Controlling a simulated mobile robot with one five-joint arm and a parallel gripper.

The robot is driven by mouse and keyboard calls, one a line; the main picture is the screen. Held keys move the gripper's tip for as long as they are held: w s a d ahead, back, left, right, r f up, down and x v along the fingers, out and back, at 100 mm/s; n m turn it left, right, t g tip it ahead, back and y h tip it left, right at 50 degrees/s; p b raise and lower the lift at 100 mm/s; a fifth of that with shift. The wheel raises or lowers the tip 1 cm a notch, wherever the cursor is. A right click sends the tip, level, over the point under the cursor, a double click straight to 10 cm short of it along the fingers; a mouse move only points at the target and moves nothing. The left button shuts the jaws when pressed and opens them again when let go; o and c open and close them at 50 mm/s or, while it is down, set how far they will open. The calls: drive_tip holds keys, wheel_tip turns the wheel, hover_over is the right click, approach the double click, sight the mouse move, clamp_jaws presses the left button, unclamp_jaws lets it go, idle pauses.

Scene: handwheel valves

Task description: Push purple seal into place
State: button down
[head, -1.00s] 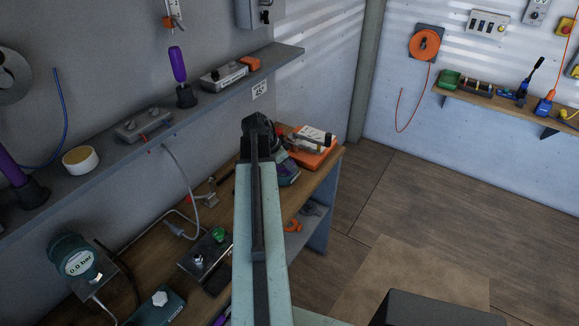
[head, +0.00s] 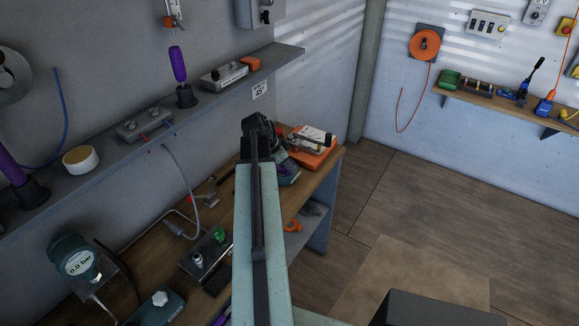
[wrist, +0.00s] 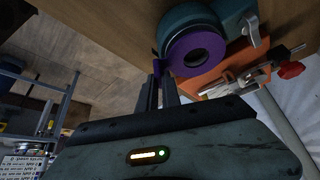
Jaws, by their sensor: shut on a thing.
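The purple seal (wrist: 195,50) shows in the wrist view as a ring at the round mouth of a teal housing (wrist: 187,17). My gripper (wrist: 160,74) is at its lower left, with its dark fingers shut on a purple edge that appears to be part of the seal. The ring lies against or very close to the mouth; I cannot tell how deep it sits. In the head view the teal housing (head: 289,180) with some purple (head: 287,170) stands on the bench, partly behind my arm. My fingertips are hidden there.
An orange block with a clamp (head: 312,147) stands just behind the housing on the wooden bench (head: 318,185). It also shows in the wrist view (wrist: 210,78), with a red-knobbed rod (wrist: 290,69) nearby. A wall shelf (head: 215,90) runs above the bench. Open floor lies to the right.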

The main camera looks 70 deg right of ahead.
drive_tip(key=shift+f+b, duration=0.45)
drive_tip(key=shift+f, duration=0.05)
idle(0.3)
drive_tip(key=c, duration=1.5)
unclamp_jaws()
drive_tip(key=shift+r, duration=0.1)
drive_tip(key=shift+p+v, duration=2.2)
drive_tip(key=shift+v, duration=0.2)
